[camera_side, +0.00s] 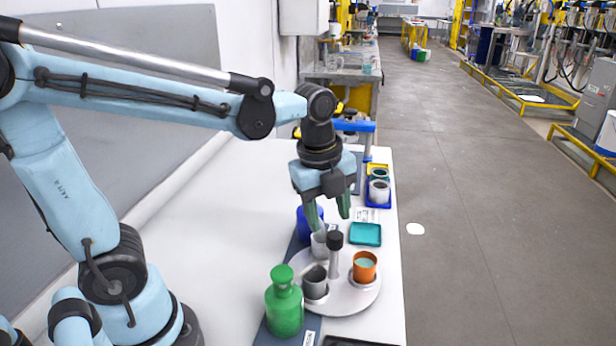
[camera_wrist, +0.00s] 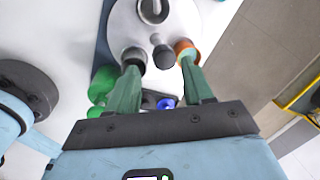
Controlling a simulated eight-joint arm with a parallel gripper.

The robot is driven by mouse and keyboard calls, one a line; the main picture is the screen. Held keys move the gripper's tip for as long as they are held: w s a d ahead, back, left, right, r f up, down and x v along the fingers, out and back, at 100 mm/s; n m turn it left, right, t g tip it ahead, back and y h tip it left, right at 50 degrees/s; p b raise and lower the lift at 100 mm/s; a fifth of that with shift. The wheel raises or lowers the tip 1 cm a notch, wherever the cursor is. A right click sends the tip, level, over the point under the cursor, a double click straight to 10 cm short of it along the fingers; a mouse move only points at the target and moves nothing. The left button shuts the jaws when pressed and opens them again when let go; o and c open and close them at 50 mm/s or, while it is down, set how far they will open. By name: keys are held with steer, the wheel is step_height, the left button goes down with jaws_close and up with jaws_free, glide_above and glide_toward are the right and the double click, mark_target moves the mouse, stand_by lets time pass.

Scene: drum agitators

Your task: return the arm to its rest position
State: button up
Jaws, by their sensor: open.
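My gripper (camera_side: 328,216) is open, its two green fingers pointing down above the far part of a round grey disc (camera_side: 345,300) on the white table. Nothing shows between the fingers. In the wrist view the open fingers (camera_wrist: 160,70) show with the disc (camera_wrist: 185,20) beyond them. A black-topped post (camera_side: 335,250) stands at the middle of the disc. Around it are a dark grey cup (camera_side: 315,283), an orange cup (camera_side: 364,268) and a light grey cup (camera_side: 319,244), partly hidden by the post. My arm is stretched out over the table.
A green bottle (camera_side: 284,302) stands at the disc's near left. A blue container (camera_side: 308,222) is partly behind my fingers. A teal tray (camera_side: 366,234) and a blue holder (camera_side: 378,192) with cups lie toward the back right.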

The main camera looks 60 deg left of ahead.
steer(key=s+n+t, duration=0.1)
steer(key=n, duration=0.5)
steer(key=s+a+n+t, duration=0.1)
steer(key=n+t, duration=0.1)
steer(key=n, duration=0.5)
steer(key=s+a+n+t, duration=0.1)
steer(key=n+t, duration=0.1)
steer(key=n, duration=0.5)
steer(key=shift+s+f, duration=0.2)
steer(key=shift+s, duration=0.15)
